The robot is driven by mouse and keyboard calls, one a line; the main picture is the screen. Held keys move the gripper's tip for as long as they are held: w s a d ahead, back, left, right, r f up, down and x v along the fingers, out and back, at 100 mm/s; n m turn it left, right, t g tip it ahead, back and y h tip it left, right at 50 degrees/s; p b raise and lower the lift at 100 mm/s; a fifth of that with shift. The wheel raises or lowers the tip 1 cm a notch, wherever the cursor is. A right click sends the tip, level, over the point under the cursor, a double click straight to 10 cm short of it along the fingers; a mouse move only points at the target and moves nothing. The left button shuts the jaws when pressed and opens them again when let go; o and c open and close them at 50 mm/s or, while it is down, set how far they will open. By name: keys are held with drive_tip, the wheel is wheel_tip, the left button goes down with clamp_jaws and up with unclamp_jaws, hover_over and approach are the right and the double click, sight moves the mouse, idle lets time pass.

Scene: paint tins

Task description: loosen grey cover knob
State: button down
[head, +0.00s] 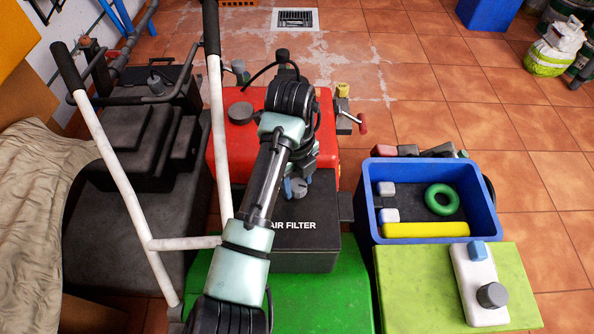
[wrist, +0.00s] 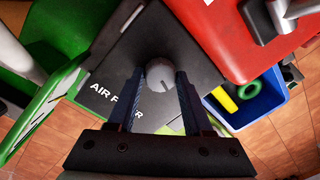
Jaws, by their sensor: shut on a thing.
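The grey cover knob (wrist: 160,72) is a round knob with a pale mark on its top. It stands on the dark air filter cover (wrist: 118,72), which bears white lettering. My gripper (wrist: 162,80) has its blue fingers on either side of the knob and is shut on it. In the head view, the cover (head: 310,252) sits in front of the red tank, and my arm hides part of it. The knob (head: 300,187) shows there beside a blue fingertip of my gripper (head: 293,187).
The red tank (head: 232,140) is just behind the cover. A blue crate (head: 370,212) with a green ring (head: 443,200) and a yellow bar stands at right. White handlebars (head: 219,120) rise close on the left.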

sight(301, 187)
drive_tip(key=n+p, duration=0.2)
drive_tip(key=p, duration=0.1)
drive_tip(key=n+p, duration=0.2)
drive_tip(key=p, duration=0.1)
drive_tip(key=shift+r+n, duration=0.3)
drive_tip(key=shift+r, duration=0.05)
drive_tip(key=n+p, duration=0.4)
drive_tip(key=n, duration=0.1)
drive_tip(key=shift+f, duration=0.15)
drive_tip(key=n+p, duration=0.3)
drive_tip(key=n, duration=0.2)
drive_tip(key=shift+f+n+y, duration=0.1)
drive_tip(key=shift+n+y, duration=0.3)
drive_tip(key=n+p, duration=0.1)
drive_tip(key=n, duration=0.4)
drive_tip(key=shift+f+n, duration=0.1)
drive_tip(key=shift+n, duration=0.2)
drive_tip(key=shift+c, duration=1.5)
unclamp_jaws()
drive_tip(key=shift+d, duration=0.1)
wheel_tip(301, 187, up, 13)
drive_tip(key=p, duration=0.4)
drive_tip(key=shift+s+d, duration=0.2)
drive_tip(key=shift+d, duration=0.1)
